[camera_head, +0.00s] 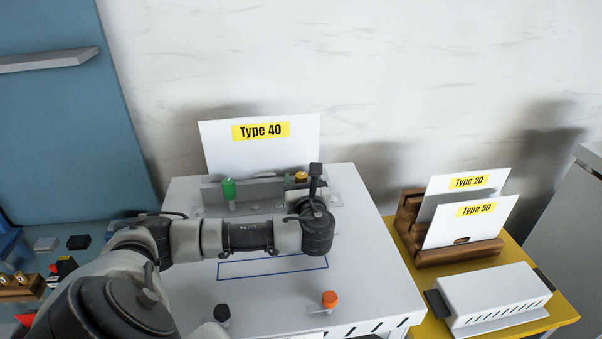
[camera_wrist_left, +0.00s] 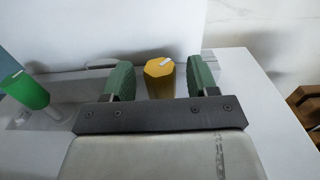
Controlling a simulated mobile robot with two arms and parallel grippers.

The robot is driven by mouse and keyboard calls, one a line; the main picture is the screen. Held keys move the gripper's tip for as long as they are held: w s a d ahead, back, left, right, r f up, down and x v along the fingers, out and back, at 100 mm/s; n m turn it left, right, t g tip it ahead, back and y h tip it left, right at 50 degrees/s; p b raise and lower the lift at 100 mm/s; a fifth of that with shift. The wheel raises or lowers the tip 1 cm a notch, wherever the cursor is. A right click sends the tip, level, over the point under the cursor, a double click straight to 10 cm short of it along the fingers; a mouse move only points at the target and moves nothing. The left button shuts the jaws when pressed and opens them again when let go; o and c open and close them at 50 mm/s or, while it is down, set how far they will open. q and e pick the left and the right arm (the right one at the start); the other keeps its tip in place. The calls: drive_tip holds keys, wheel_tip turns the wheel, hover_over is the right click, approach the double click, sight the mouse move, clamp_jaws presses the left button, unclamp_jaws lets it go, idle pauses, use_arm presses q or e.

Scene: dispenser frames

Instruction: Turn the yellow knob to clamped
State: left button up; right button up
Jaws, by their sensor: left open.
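The yellow knob (camera_head: 301,176) stands on the grey fixture at the back of the white bench, mostly hidden behind my left arm in the head view. In the left wrist view the yellow knob (camera_wrist_left: 158,82) is upright, with a white mark on its top slanting to the upper right. My left gripper (camera_wrist_left: 162,80) is open, its green fingers on either side of the knob in the picture. My right gripper is not in view.
A green knob (camera_head: 229,189) stands left on the same fixture, before a "Type 40" card (camera_head: 262,150). Black (camera_head: 222,313) and orange (camera_head: 330,299) knobs sit at the bench front. A card holder (camera_head: 455,255) stands on the yellow table at the right.

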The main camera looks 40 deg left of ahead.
use_arm(q)
drive_tip(key=shift+w+a, duration=0.3)
drive_tip(key=shift+a, duration=0.05)
drive_tip(key=shift+d, duration=0.1)
drive_tip(key=shift+c, duration=0.6)
drive_tip(key=c, duration=0.8)
drive_tip(key=n+g+y, duration=0.1)
drive_tip(key=n+g, duration=0.1)
drive_tip(key=shift+g+y, duration=0.3)
drive_tip(key=shift+n+g+y, duration=0.9)
drive_tip(key=shift+n+g, duration=0.6)
drive_tip(key=shift+g, duration=0.7)
drive_tip(key=o, duration=0.9)
